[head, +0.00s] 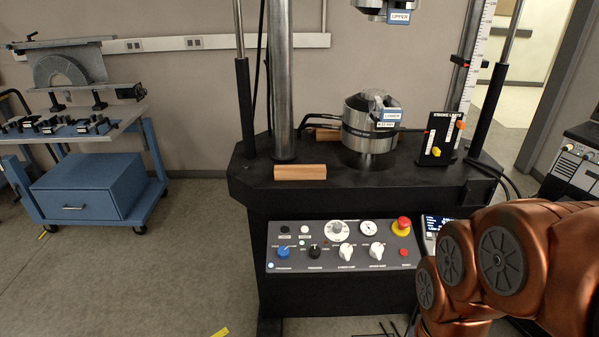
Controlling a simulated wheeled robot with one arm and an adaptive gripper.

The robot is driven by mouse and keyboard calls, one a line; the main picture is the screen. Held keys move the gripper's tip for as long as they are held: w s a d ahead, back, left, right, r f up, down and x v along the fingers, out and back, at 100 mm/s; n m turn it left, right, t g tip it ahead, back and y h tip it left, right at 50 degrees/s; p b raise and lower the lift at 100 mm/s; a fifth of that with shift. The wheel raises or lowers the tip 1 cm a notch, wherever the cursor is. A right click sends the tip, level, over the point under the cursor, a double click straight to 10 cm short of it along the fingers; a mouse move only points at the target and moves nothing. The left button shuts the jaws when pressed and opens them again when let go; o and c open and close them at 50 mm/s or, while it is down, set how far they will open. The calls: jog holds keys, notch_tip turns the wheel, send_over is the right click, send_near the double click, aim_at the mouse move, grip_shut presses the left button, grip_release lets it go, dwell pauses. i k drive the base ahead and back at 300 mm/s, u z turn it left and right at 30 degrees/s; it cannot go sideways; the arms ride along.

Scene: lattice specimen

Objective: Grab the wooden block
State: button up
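A light brown wooden block (300,172) lies flat on the black platform (345,182) of the testing machine, near its front left edge and just in front of the thick steel column. Another wooden piece (327,134) lies farther back on the platform, partly hidden behind the lower grip. My copper-coloured arm fills the lower right corner, apart from the block. My gripper is out of view.
The steel column (280,80) and lower grip (366,126) stand on the platform. A control panel (340,246) with knobs and a red button is below its front edge. A blue cart (85,190) stands left. Floor between cart and machine is mostly clear.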

aim_at(308, 171)
jog(key=u, duration=0.2)
jog(key=i, duration=0.4)
jog(key=u, duration=1.15)
jog(key=i, duration=0.9)
jog(key=u, duration=0.8)
